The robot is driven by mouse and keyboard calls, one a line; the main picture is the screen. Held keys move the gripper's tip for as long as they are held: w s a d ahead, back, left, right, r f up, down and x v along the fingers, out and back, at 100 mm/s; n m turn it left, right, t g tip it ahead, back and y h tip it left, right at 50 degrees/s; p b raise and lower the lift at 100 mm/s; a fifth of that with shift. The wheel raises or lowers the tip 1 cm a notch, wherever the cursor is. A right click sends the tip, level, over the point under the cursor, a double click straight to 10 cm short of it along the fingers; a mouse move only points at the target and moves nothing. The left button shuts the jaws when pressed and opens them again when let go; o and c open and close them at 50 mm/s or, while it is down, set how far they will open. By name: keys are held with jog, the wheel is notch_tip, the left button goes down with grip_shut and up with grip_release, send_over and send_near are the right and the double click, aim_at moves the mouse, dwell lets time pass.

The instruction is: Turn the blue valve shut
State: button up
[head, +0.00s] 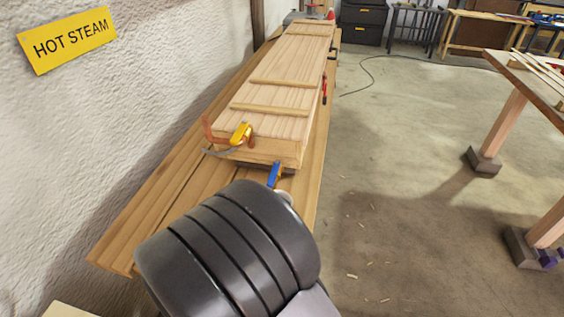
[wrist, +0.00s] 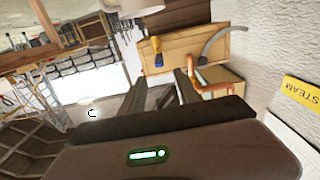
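The blue valve handle (head: 274,175) is at the near end of a long wooden steam box (head: 285,92), low on its end face, slanting up to the right. A yellow handle (head: 240,134) sits beside a copper-coloured pipe at the box's near left corner. In the wrist view a small blue part (wrist: 158,61) shows beyond my fingers, close to a yellow part; which handle each belongs to is hard to tell. My gripper (wrist: 159,78) is open, its two fingers apart with nothing between them, short of the box end. In the head view my dark arm hides it.
The box stands on a plank bench (head: 165,215) along a rough white wall with a yellow HOT STEAM sign (head: 67,40). A copper pipe (wrist: 214,91) and a curved grey hose (wrist: 222,43) lie near the box end. The floor right of the bench is mostly clear; a table (head: 540,80) stands farther right.

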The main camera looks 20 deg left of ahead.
aim_at(275, 169)
jog(key=w, duration=0.4)
jog(key=w+a+b, duration=0.1)
jog(key=w, duration=0.8)
jog(key=shift+w+a+b, duration=0.3)
jog(key=shift+w+b, duration=0.1)
grip_shut()
dwell(0.5)
